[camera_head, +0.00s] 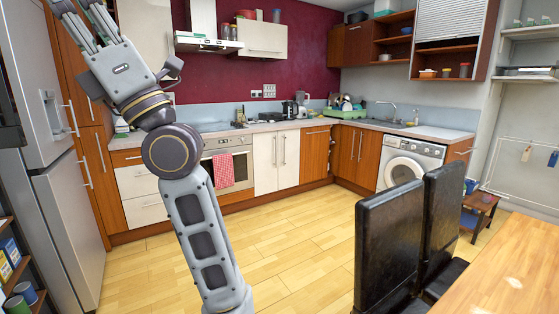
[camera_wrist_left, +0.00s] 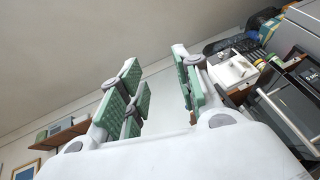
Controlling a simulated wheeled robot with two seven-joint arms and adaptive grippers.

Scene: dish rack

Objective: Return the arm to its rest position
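My left arm rises through the left half of the head view, with its gripper (camera_head: 80,14) raised at the top left edge. The fingers point up and the tips reach the picture's edge. In the left wrist view the gripper (camera_wrist_left: 158,82) has its green-padded fingers spread apart, with nothing between them. The gripper touches nothing that I can see. My right gripper is in neither view.
A tall fridge (camera_head: 62,190) stands close at the left. Black chairs (camera_head: 388,245) and a wooden table (camera_head: 510,275) are at the lower right. A green dish rack (camera_head: 345,113) sits on the far counter. The wooden floor (camera_head: 290,245) between is clear.

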